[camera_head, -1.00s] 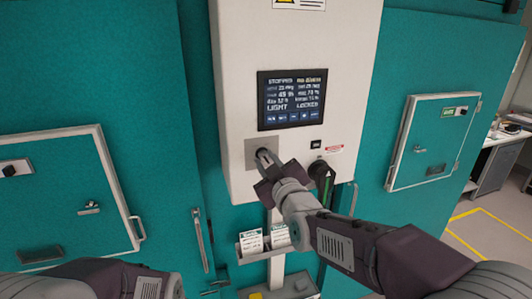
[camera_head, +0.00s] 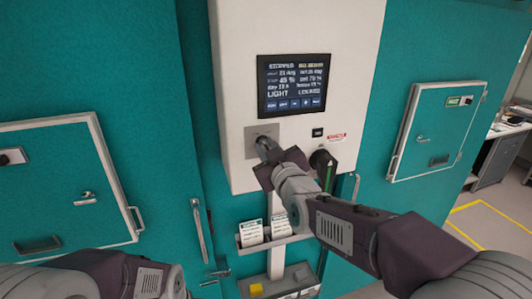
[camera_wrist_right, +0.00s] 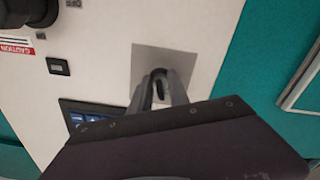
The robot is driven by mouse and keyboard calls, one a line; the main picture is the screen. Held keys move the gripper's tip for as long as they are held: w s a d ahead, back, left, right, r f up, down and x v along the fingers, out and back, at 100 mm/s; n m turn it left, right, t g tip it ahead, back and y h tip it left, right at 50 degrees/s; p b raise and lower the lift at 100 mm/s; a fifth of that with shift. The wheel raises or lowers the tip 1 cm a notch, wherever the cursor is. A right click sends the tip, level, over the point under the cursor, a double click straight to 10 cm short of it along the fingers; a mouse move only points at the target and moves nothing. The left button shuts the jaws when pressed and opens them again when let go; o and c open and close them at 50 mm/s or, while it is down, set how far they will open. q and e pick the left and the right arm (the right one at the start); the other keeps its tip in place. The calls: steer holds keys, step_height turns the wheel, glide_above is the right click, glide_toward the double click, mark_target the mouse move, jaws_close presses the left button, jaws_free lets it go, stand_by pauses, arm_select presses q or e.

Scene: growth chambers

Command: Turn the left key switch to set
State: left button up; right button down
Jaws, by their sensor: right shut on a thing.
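The left key switch sits on a grey square plate (camera_head: 251,133) on the white control box, below its screen. My right gripper (camera_head: 264,146) reaches up to this plate from the lower right, with its fingers closed at the switch. In the right wrist view my right gripper (camera_wrist_right: 160,92) has its two fingers on either side of a dark key (camera_wrist_right: 159,77) in front of the grey plate (camera_wrist_right: 178,58). The fingers hide most of the key, so its exact angle is hard to read. Only part of my left arm shows at the lower left; its gripper is out of view.
The lit screen (camera_head: 294,85) is above the switch; its small text is blurred. A black knob (camera_head: 320,158) sits right of my gripper, near a small black switch (camera_head: 317,132). Below are a card holder (camera_head: 266,239) and a grey box with a yellow button (camera_head: 256,289).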

steer(key=m+b, duration=0.2)
steer(key=shift+f+m+b, duration=0.35)
steer(key=shift+m+b, duration=0.05)
steer(key=m+b, duration=0.2)
steer(key=shift+a+m, duration=0.1)
steer(key=shift+m, duration=0.2)
steer(key=shift+s+r+m+b, duration=0.1)
steer(key=shift+m+b, duration=0.65)
steer(key=shift+m, duration=0.45)
steer(key=shift+m+b, duration=0.45)
steer(key=shift+m, duration=0.75)
steer(key=shift+r, duration=0.1)
